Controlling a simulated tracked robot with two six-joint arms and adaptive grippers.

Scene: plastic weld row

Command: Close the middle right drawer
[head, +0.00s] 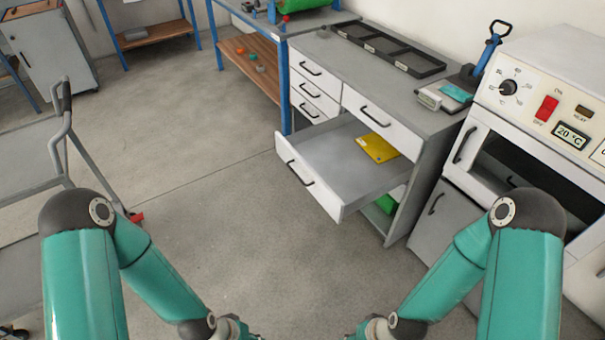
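The middle right drawer (309,190) is pulled far out of the grey cabinet, below a closed top drawer (381,122). Its white front with a dark handle (300,173) faces the lower left. A yellow flat item (379,147) lies inside it, toward the back right. My two teal arms come in from the lower left and lower right, and both reach down to the bottom edge. Both grippers are out of the picture, below the frame. Nothing of mine touches the drawer.
Closed drawers (315,93) stand left of the open one. A green item (386,204) shows below it. An oven-like machine (530,110) stands at the right, a cart (35,160) at the left. The floor (205,165) before the cabinet is clear.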

